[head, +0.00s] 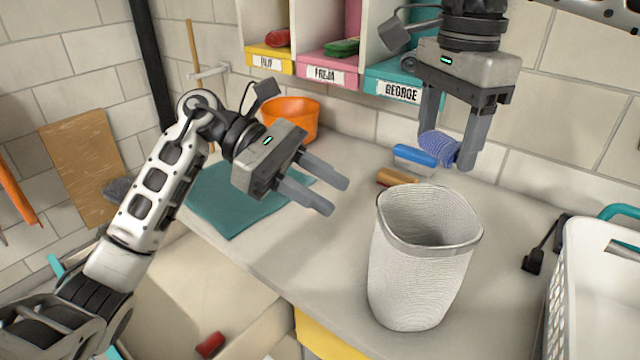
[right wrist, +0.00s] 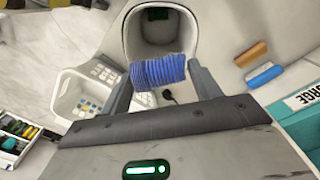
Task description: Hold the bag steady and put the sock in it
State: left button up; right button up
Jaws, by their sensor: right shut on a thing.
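The bag (head: 418,270) is a white, ribbed, open-topped container standing upright on the counter, its grey rim facing up. The sock is a blue ribbed bundle (head: 438,147). My right gripper (head: 450,155) is shut on the sock and holds it above and behind the bag's rim in the head view. In the right wrist view the sock (right wrist: 158,72) spans the fingers, with the bag's opening (right wrist: 160,32) beyond it. My left gripper (head: 333,195) is open and empty, to the left of the bag and apart from it. The bag's bottom inside is partly hidden.
A white basket (head: 590,290) stands at the right. A blue-and-white brush (head: 414,158) and a tan one (head: 396,177) lie behind the bag. An orange bowl (head: 291,118) and a teal mat (head: 232,195) are at the left. Labelled cubbies (head: 325,73) hang above.

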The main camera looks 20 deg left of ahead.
pick_arm(q)
send_near(432, 254)
jog(key=x, duration=0.5)
jog(key=shift+w+f, duration=0.2)
